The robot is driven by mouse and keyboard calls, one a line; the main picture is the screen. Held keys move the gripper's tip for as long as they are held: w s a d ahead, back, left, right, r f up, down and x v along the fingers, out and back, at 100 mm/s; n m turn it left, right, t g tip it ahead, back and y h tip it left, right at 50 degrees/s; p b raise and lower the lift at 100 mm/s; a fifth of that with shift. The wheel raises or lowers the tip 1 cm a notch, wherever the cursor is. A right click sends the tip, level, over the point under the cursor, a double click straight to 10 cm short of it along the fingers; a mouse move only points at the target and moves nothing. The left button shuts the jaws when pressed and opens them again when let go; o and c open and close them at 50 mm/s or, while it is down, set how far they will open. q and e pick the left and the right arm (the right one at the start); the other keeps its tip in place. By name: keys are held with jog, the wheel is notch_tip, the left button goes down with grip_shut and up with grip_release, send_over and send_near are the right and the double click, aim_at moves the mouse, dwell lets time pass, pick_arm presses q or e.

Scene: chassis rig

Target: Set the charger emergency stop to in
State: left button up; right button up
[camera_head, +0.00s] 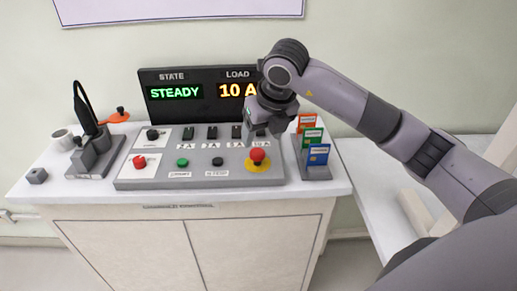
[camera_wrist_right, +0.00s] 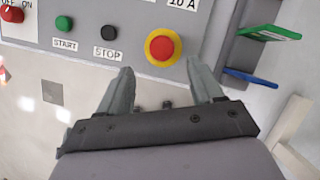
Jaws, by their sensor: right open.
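The emergency stop is a red mushroom button on a yellow ring (camera_head: 257,158) at the right front of the grey control panel (camera_head: 135,182). It also shows in the right wrist view (camera_wrist_right: 161,46), just beyond the fingertips. I cannot tell whether the button is in or out. My right gripper (camera_wrist_right: 160,66) is open and empty, its two fingers spread on either side of the line to the button and apart from it. In the head view the right hand (camera_head: 268,112) hangs above and behind the button. My left gripper is not in view.
A display (camera_head: 200,107) behind the panel reads STEADY and 10 A. A green START button (camera_head: 182,162), a black STOP button (camera_head: 217,161) and a red switch (camera_head: 139,162) share the panel. Coloured cards (camera_head: 318,154) stand right of it. A black-cabled device (camera_head: 93,150) stands left.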

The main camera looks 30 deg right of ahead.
aim_at(258, 151)
jog(key=shift+p+x, duration=0.35)
jog(key=shift+x, duration=3.15)
jog(key=shift+d, duration=0.15)
